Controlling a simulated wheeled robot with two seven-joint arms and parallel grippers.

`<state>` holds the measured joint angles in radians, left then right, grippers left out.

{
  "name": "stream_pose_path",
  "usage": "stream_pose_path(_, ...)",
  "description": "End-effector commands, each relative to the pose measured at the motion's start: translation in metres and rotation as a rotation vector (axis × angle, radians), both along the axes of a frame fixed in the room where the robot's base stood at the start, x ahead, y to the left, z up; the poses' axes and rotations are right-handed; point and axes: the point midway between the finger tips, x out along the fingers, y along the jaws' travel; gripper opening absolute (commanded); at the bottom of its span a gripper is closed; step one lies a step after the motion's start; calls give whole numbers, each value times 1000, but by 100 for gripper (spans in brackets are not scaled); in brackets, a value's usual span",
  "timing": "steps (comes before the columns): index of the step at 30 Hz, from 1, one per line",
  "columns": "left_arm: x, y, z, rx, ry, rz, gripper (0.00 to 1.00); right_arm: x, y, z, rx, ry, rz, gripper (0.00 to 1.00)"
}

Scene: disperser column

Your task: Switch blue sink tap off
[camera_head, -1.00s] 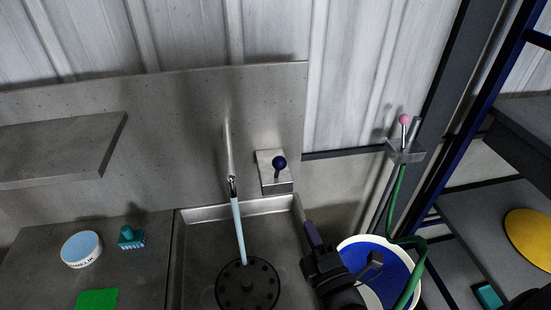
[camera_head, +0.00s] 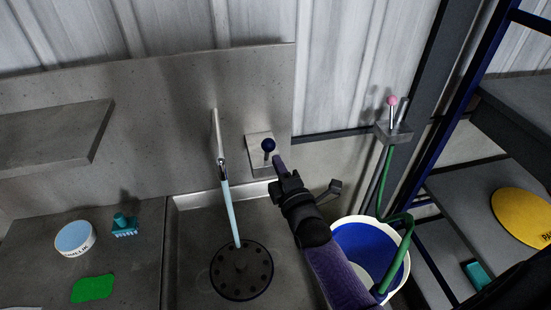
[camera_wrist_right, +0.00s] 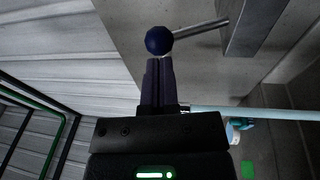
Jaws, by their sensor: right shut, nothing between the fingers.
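The blue sink tap is a dark blue ball knob (camera_head: 268,145) on a short lever, on a grey metal block (camera_head: 256,141) on the wall behind the sink. A pale blue stream of water (camera_head: 231,215) runs from the spout (camera_head: 217,135) onto the drain plate (camera_head: 242,270). My right gripper (camera_head: 279,162) is shut and empty, its fingertips just below and right of the knob. In the right wrist view the knob (camera_wrist_right: 159,40) sits just beyond the shut fingertips (camera_wrist_right: 159,62); I cannot tell whether they touch. My left gripper is not in view.
A pink-knobbed lever (camera_head: 392,101) with a green hose (camera_head: 384,185) stands at right, above a blue-and-white bucket (camera_head: 352,238). A white tub (camera_head: 75,239), a teal brush (camera_head: 124,227) and a green cloth (camera_head: 93,289) lie on the left counter.

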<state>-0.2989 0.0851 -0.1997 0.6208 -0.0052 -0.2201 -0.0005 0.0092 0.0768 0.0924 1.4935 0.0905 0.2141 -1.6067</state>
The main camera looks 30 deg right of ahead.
Motion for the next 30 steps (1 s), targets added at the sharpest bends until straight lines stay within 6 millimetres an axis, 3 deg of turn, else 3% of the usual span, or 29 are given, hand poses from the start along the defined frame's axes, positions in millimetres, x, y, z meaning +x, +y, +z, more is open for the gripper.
stream_pose_path(6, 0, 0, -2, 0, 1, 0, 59, 18, -2, 2, 0, 0, 1, 0)
stream_pose_path(20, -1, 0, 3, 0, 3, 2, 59, 20, -2, 6, 3, 11, 0, 0)
stream_pose_path(26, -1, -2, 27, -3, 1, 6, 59, 26, -4, 17, 22, 83, 0, 0)
stream_pose_path(30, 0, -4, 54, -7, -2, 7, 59, 34, -6, 27, 45, 180, 0, 0)
